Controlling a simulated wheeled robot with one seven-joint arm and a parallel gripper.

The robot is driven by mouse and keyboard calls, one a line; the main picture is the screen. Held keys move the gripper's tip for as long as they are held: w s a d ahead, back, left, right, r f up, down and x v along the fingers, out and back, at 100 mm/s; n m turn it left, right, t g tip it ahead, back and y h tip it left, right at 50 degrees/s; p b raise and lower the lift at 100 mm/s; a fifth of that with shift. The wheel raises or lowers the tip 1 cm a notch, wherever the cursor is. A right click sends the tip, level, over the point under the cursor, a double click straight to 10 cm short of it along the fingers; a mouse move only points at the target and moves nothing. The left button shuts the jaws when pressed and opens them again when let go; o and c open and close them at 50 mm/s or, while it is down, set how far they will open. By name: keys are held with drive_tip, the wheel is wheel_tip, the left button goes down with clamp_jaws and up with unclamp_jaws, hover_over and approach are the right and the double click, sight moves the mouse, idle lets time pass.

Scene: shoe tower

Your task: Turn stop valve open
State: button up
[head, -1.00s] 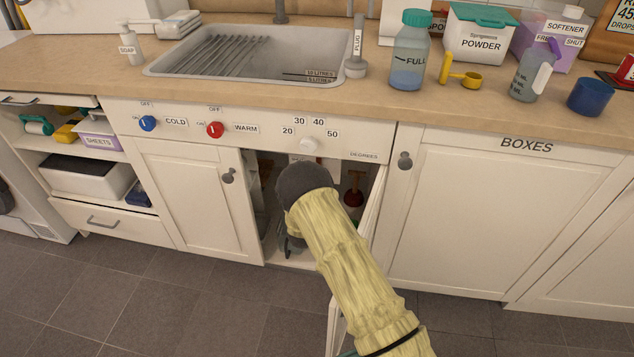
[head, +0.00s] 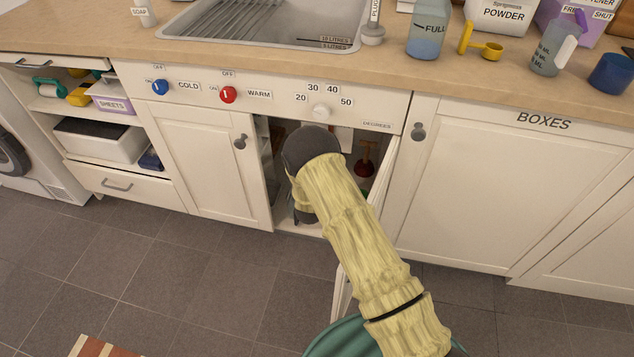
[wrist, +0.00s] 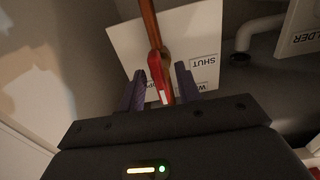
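The stop valve shows in the wrist view as a red lever (wrist: 157,77) with a pale mark near its end. It lies roughly along a copper pipe (wrist: 150,25), in front of a white plate (wrist: 125,42) with a SHUT label. My gripper (wrist: 160,72) has its two purple fingers apart, one on each side of the lever, with visible gaps. Whether either finger touches the lever I cannot tell. In the head view my arm reaches into the open cupboard under the sink and hides the valve and the fingers.
The open cupboard door (head: 385,185) stands close to the right of my arm. A red plunger (head: 365,168) is inside the cupboard at right. In the wrist view a pale pipe (wrist: 255,35) and a HOLDER label panel (wrist: 303,32) are at upper right.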

drive_tip(key=s+a+p, duration=0.2)
drive_tip(key=s+a, duration=0.1)
drive_tip(key=s, duration=1.1)
drive_tip(key=shift+s, duration=0.2)
drive_tip(key=shift+r, duration=0.1)
wheel_tip(320, 180, up, 22)
drive_tip(key=p, duration=2.2)
drive_tip(key=shift+f, duration=0.2)
